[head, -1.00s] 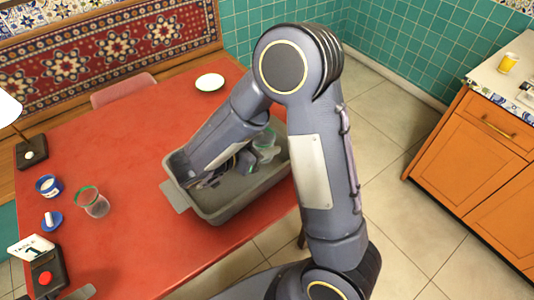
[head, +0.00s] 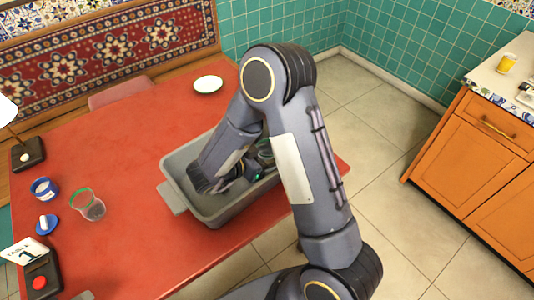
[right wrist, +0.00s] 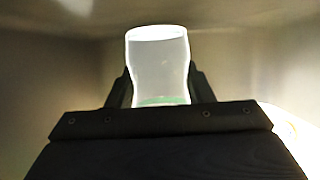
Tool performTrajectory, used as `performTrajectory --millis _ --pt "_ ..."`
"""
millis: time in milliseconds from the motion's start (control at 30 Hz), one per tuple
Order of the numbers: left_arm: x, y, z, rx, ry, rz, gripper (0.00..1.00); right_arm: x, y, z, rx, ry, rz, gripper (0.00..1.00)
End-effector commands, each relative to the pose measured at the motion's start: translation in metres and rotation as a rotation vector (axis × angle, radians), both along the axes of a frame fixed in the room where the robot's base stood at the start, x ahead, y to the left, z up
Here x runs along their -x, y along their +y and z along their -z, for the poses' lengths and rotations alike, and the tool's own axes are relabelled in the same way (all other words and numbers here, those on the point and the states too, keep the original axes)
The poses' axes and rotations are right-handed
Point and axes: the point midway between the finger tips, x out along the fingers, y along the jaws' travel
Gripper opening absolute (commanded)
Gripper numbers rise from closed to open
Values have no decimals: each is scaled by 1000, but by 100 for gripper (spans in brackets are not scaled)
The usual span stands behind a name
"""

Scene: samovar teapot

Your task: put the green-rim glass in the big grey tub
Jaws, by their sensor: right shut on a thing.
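A clear glass with a green rim (right wrist: 158,65) is between the fingers of my right gripper (right wrist: 160,92), which is shut on it. In the right wrist view the green band lies near the gripper and the other end points away. In the head view the held glass (head: 265,152) shows only in part beside the gripper (head: 250,170), inside the right part of the big grey tub (head: 205,217). My forearm covers part of the tub. I cannot tell whether the glass touches the tub floor. Another green-rim glass (head: 92,208) stands on the table. My left gripper is out of view.
The red table (head: 130,160) is clear around the tub's left side.

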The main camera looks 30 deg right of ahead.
Motion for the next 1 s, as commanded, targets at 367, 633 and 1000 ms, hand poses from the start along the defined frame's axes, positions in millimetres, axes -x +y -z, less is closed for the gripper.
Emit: performTrajectory --millis 367,633,1000 --pt "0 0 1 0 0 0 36 0 0 2 0 0 0 69" --pt "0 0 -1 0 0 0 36 1 8 -4 -1 -2 -2 69" --pt "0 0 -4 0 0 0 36 9 61 -26 -1 -1 -3 69"
